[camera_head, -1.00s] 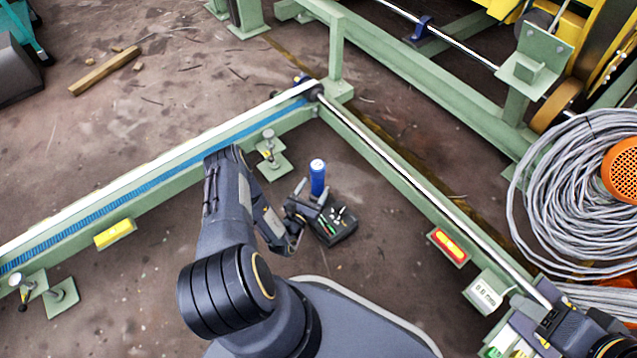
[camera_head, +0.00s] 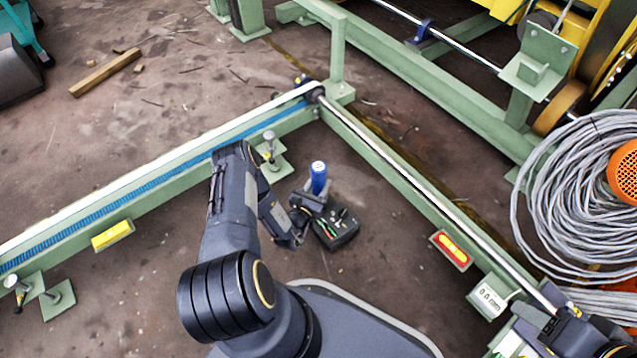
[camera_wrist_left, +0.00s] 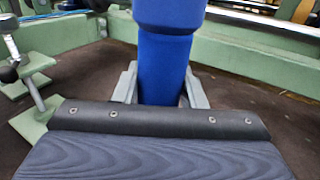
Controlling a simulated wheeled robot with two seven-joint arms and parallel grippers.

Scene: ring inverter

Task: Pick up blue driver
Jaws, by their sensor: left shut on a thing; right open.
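The blue driver (camera_head: 318,176) stands upright above the small dark tool tray in the head view. It also fills the upper middle of the left wrist view (camera_wrist_left: 165,65), where its top is cut off. My left gripper (camera_head: 312,196) is shut on the blue driver, with one grey finger on each side of it in the left wrist view. My right gripper (camera_head: 548,322) is open at the lower right of the head view, near the end of the metal rod, and is partly cut off.
The dark tray (camera_head: 337,229) with small coloured tools lies on the floor beside my left gripper. A green frame with a blue belt (camera_head: 150,190) runs along the left. A metal rod (camera_head: 420,190) runs along the right. A grey cable coil (camera_head: 540,200) lies at the right.

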